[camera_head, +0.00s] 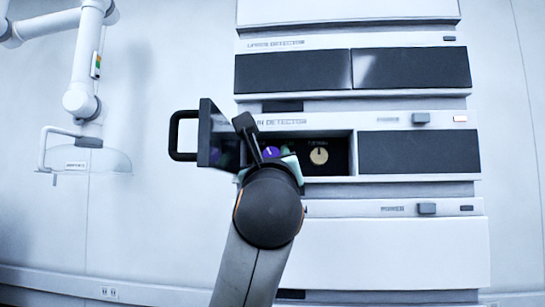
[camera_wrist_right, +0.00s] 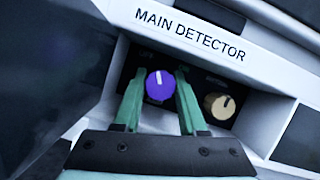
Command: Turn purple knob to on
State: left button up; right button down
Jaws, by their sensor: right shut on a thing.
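The purple knob (camera_wrist_right: 160,86) sits in the open recess of the module labelled MAIN DETECTOR. It has a white pointer line, close to upright in the right wrist view. My right gripper (camera_wrist_right: 158,92) has its green fingers on either side of the knob and is shut on it. In the head view the knob (camera_head: 269,152) shows only in part behind my right gripper (camera_head: 265,157). The label text around the knob is mostly hidden by the fingers. My left gripper is not in view.
A yellow knob (camera_head: 319,156) sits right of the purple one in the same recess. The dark door (camera_head: 218,135) with a black handle (camera_head: 174,136) stands open on the left. A dark closed panel (camera_head: 418,152) is at right. A white lamp arm (camera_head: 82,102) hangs at upper left.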

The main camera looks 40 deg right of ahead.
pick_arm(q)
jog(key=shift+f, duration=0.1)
pick_arm(e)
jog(key=shift+m, duration=0.3)
jog(key=shift+m+g+h, duration=0.4)
jog(key=shift+m, duration=0.4)
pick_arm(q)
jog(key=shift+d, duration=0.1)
pick_arm(e)
jog(key=shift+c, duration=2.3)
grip_release()
jog(key=shift+s+a+f+b, duration=0.2)
jog(key=shift+a+b, duration=0.1)
jog(key=shift+b, duration=0.05)
pick_arm(q)
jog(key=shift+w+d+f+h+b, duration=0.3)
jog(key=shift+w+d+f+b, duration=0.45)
jog(key=shift+b, duration=0.7)
pick_arm(e)
jog(key=v, duration=1.1)
jog(key=shift+s+a, duration=0.2)
jog(key=shift+s, duration=0.05)
